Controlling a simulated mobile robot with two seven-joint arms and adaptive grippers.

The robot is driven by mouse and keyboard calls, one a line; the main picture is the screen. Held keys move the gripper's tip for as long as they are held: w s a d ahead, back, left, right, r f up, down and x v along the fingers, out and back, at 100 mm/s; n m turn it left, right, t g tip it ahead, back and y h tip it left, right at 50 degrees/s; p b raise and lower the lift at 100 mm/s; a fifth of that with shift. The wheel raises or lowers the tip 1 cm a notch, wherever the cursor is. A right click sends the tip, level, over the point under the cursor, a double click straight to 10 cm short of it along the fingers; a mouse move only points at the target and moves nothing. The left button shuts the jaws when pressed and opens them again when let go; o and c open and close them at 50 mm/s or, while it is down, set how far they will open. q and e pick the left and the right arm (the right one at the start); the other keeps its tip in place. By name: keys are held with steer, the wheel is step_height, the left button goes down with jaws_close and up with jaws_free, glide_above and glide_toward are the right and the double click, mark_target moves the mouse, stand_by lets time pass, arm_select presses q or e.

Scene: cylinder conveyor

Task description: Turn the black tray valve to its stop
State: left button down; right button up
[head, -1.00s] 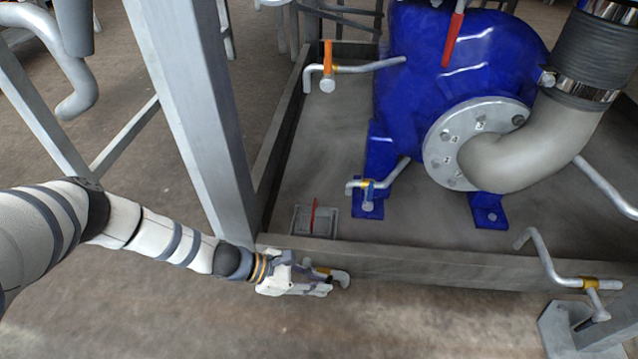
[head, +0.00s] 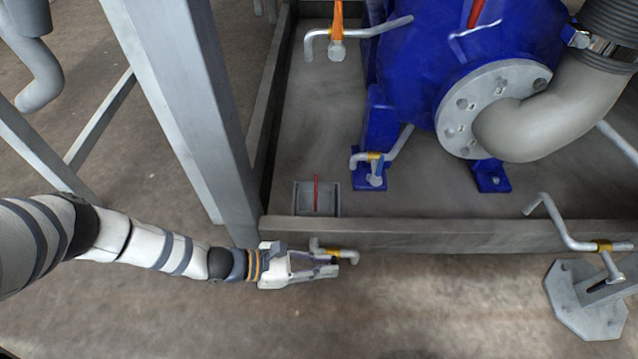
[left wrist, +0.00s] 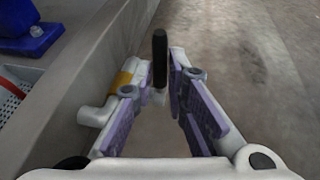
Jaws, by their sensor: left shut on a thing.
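The tray valve sits on a short grey pipe with a yellow band (head: 333,252) on the outside of the tray's front wall. The same pipe and its bent outlet show at the left in the left wrist view (left wrist: 98,112). The valve's black handle (left wrist: 160,60) stands between my left fingertips, seen nearly end-on. My left gripper (head: 331,268) reaches in from the left, low beside the wall, and is shut on this handle. It also shows in the left wrist view (left wrist: 159,80). The handle cannot be made out in the head view. My right gripper is out of view.
The tray's wall (head: 440,236) runs right beside my gripper. A grey post (head: 190,110) stands close behind my arm. A blue pump (head: 440,60), a small valve (head: 375,168) and a sump with a red lever (head: 316,197) are inside the tray.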

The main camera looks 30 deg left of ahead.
arm_select(q)
steer(key=shift+w+r, duration=0.1)
steer(key=shift+w, duration=0.05)
steer(key=c, duration=1.9)
jaws_free()
steer(key=v, duration=1.2)
